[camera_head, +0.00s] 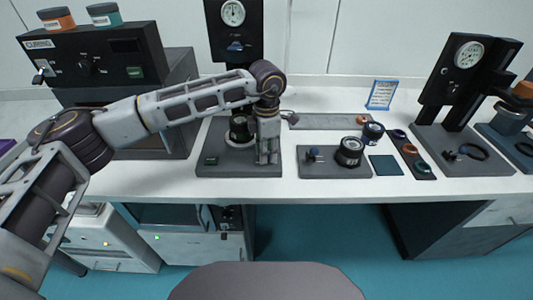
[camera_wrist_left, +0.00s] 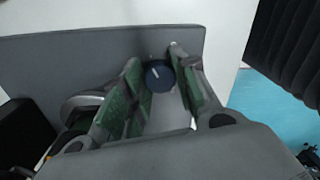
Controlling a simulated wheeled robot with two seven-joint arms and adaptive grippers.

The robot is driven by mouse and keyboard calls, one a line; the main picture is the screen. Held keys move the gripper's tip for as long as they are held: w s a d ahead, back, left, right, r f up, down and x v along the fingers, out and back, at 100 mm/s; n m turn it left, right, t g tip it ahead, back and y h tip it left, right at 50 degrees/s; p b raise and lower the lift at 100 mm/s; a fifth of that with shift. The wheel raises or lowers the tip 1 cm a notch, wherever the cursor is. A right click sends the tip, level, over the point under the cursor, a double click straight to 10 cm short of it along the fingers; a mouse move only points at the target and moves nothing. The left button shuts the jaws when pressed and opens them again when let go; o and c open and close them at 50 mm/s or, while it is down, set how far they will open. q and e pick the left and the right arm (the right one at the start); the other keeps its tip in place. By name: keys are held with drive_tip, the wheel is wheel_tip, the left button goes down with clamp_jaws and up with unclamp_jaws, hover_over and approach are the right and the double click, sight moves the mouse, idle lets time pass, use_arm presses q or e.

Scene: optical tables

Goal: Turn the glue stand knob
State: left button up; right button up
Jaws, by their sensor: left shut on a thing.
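The glue stand (camera_head: 210,172) has a dark grey base and a dark upright with a white round dial (camera_head: 232,13). A dark cylinder with a light ring (camera_head: 239,130) stands on its base. My left gripper (camera_head: 268,160) points down over the right part of this base. In the left wrist view, the round dark knob (camera_wrist_left: 159,76) with a white pointer line sits between the green-padded fingers of my left gripper (camera_wrist_left: 157,62). The gripper is shut on the knob. In the head view the gripper hides the knob. My right gripper is out of view.
A curing box (camera_head: 95,55) with jars on top stands at the left. Right of the gripper are a grey plate (camera_head: 320,170) with a black cylinder (camera_head: 349,150), a small sign (camera_head: 381,94) and a second dial stand (camera_head: 468,55). The table's front edge is close.

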use_arm(q)
drive_tip(key=m+b, duration=0.1)
drive_tip(key=m, duration=0.3)
drive_tip(key=shift+m+b, duration=0.3)
drive_tip(key=m+b, duration=0.1)
drive_tip(key=m, duration=0.2)
drive_tip(key=shift+m, duration=0.4)
drive_tip(key=shift+m+b, duration=0.3)
drive_tip(key=shift+m, duration=1)
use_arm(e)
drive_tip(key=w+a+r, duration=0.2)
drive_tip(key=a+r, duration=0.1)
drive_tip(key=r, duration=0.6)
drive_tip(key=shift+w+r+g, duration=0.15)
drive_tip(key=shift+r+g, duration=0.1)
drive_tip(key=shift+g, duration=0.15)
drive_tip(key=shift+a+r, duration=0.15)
use_arm(q)
drive_tip(key=o, duration=1)
drive_tip(key=shift+r, duration=0.15)
drive_tip(key=shift+r, duration=5.9)
